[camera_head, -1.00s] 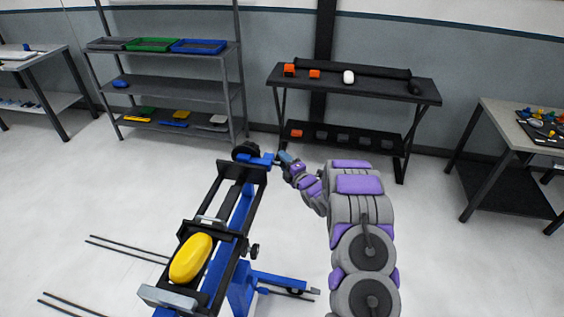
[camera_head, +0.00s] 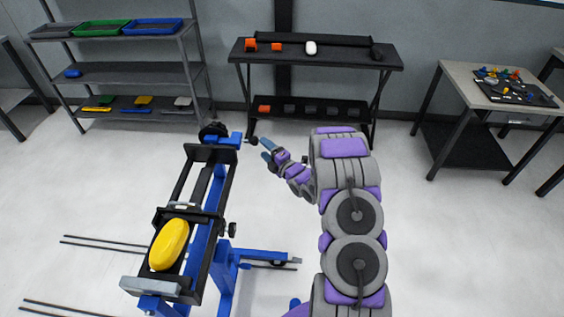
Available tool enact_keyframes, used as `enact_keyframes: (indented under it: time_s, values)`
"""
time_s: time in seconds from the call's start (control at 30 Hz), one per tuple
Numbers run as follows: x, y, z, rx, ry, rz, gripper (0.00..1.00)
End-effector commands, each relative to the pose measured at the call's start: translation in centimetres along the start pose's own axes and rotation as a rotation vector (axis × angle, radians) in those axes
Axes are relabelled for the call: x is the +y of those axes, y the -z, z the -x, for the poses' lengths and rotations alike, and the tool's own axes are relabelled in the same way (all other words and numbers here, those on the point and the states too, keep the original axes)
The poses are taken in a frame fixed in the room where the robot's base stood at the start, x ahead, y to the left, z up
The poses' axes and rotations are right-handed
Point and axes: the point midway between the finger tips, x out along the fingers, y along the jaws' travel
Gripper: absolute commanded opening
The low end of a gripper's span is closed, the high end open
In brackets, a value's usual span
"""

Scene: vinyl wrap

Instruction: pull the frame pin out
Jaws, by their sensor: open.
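A blue and black stand (camera_head: 208,218) with a long tilted frame is left of centre, holding a yellow oval piece (camera_head: 169,245) near its front end. At the far end, a blue bracket (camera_head: 223,139) reaches right. A small dark knob (camera_head: 252,141), possibly the frame pin's head, shows just past its right end. A second dark knob (camera_head: 232,229) sits on the frame's right side; I cannot tell for sure which is the pin. My gripper (camera_head: 266,150) is open and empty, just right of the small knob, its bluish fingers spread. The view shows a small gap between them.
A shelf rack (camera_head: 130,82) stands behind left, with trays and coloured pieces. A black bench (camera_head: 320,58) with orange blocks stands behind. A grey table (camera_head: 452,76) is at right. Blue stand legs (camera_head: 262,256) and thin dark rods (camera_head: 105,243) lie low. Floor at right is clear.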

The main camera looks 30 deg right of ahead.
Motion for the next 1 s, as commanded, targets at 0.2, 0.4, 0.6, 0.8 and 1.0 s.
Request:
enact_keyframes:
  time_s: [0.2,0.4,0.6,0.8,1.0]
  values:
    - [0.0,-0.2,4.9,-0.003,0.005,-0.002,0.65]
    - [-0.1,-0.2,7.9,-0.002,0.004,0.0,0.65]
    - [-0.1,-0.1,9.2,-0.001,0.001,0.0,0.65]
    - [-0.1,-0.1,9.3,-0.001,0.001,-0.001,0.65]
    - [-0.1,-0.1,9.3,0.0,0.001,-0.001,0.65]
